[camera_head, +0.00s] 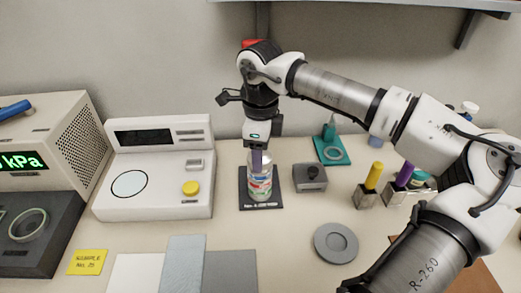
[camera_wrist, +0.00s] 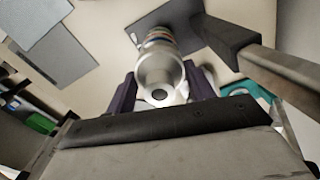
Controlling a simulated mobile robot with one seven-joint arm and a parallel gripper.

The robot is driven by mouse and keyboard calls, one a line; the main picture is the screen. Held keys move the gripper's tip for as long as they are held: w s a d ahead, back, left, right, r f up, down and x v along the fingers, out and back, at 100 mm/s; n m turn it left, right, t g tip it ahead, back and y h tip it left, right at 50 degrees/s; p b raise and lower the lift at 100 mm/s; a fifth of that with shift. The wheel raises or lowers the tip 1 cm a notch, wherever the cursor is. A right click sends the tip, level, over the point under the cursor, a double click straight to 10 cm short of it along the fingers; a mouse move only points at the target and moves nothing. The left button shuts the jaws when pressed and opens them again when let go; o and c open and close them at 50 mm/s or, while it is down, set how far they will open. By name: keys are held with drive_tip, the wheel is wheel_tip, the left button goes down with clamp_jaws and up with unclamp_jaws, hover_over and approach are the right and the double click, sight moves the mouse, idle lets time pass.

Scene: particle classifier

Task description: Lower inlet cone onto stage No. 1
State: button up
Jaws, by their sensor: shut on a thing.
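My gripper (camera_head: 258,161) points straight down over the dark base plate (camera_head: 246,201). It is shut on the silvery inlet cone (camera_wrist: 157,75), with a purple finger on each side of it in the wrist view. The cone's round top opening faces the wrist camera. The stack of stages (camera_head: 260,189), clear and silvery with coloured bands, stands upright on the plate, directly below the gripper. In the wrist view the cone appears in line with the banded stack (camera_wrist: 155,38). Whether the cone touches stage No. 1 cannot be told; the fingers and cone hide the joint.
A white scale (camera_head: 155,178) with a yellow button stands left of the stack. A grey box with a black knob (camera_head: 312,178) is close on the right. A teal stand (camera_head: 331,148), marker holders (camera_head: 367,194) and a grey disc (camera_head: 336,243) lie farther right.

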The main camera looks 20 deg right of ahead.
drive_tip(key=shift+f, duration=0.2)
drive_tip(key=o, duration=1.2)
drive_tip(key=shift+r, duration=0.15)
